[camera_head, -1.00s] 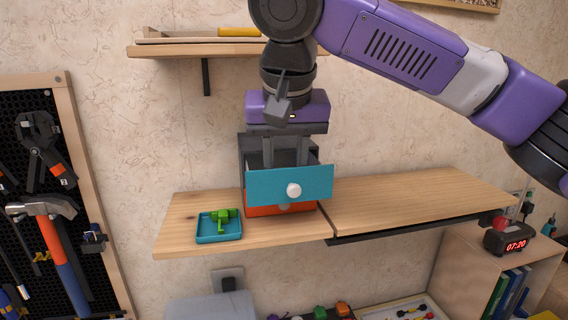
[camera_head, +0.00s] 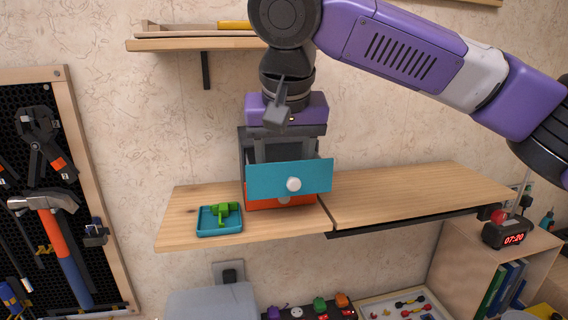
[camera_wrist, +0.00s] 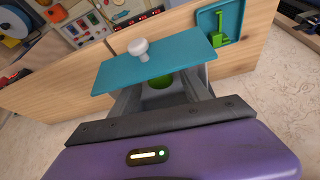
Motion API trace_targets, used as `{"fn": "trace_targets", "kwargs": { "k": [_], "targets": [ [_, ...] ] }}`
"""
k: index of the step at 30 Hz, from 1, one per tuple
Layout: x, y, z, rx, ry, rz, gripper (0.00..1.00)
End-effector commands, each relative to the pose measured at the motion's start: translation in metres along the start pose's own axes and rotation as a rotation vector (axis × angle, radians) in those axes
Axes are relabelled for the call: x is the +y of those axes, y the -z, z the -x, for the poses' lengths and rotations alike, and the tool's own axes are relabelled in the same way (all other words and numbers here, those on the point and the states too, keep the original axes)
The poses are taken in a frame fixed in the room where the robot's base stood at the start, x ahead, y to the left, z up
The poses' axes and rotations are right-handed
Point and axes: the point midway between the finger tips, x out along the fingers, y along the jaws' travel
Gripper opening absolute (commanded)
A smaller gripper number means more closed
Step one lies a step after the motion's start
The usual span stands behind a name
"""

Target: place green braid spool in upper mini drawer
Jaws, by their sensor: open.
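The upper mini drawer, with its teal front (camera_head: 262,178) and white knob, is pulled out of a small dark cabinet on the shelf. In the wrist view, its teal front (camera_wrist: 185,58) lies beyond my fingers. The green braid spool (camera_wrist: 161,81) shows as a green round shape inside the open drawer, partly hidden. My gripper (camera_wrist: 163,90) points down into the drawer, its fingers apart on either side of the spool. In the head view, my gripper (camera_head: 284,150) is over the drawer, and the teal front hides its fingertips and the spool.
A lower orange drawer (camera_head: 262,204) is shut below. A teal tray (camera_head: 203,232) with a green item (camera_head: 223,213) stands to the left on the wooden shelf (camera_head: 410,195). A higher shelf (camera_head: 180,45) is at the upper left. The shelf's right side is clear.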

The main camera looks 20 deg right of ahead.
Motion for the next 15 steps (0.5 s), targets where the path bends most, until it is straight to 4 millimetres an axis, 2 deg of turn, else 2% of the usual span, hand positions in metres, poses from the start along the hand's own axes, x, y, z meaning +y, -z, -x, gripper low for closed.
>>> {"fn": "trace_targets", "kwargs": {
  "k": [5,15],
  "targets": [
    [0.000,0.002,0.015,0.003,0.000,-0.001,0.55],
    [-0.001,0.001,0.084,0.003,0.000,-0.001,0.55]
  ]
}}
